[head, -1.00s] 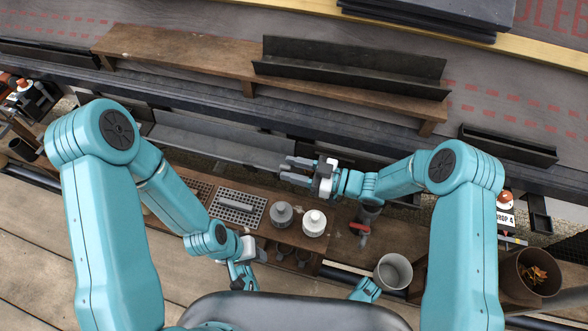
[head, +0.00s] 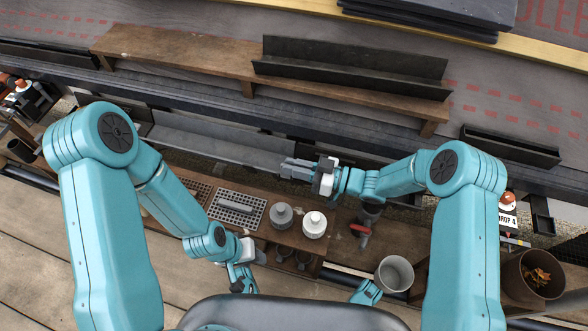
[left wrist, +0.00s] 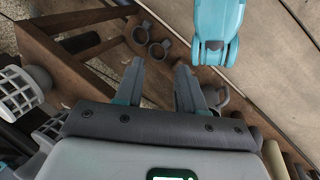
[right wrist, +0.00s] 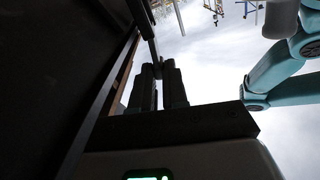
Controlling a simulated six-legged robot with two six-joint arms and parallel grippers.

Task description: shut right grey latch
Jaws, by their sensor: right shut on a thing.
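My right gripper (head: 284,168) is at the right end of a long grey gutter (head: 205,138) below the roof edge. Its fingers are close together, shut on a narrow dark piece, which I take to be the right grey latch (right wrist: 150,42). In the right wrist view that piece runs up from between the fingertips (right wrist: 158,70). In the head view the fingers hide the latch, and its angle cannot be told. My left gripper (left wrist: 158,75) is open and empty, low over the bench side; its fingers stand apart in the left wrist view.
A wooden bench holds a perforated tray (head: 238,208), a grey pot (head: 281,215) and a white pot (head: 314,224). A red-handled tool (head: 360,232) and a pale bucket (head: 393,273) are to the right. A brown plank (head: 190,55) with a dark angle piece (head: 350,68) lies on the roof.

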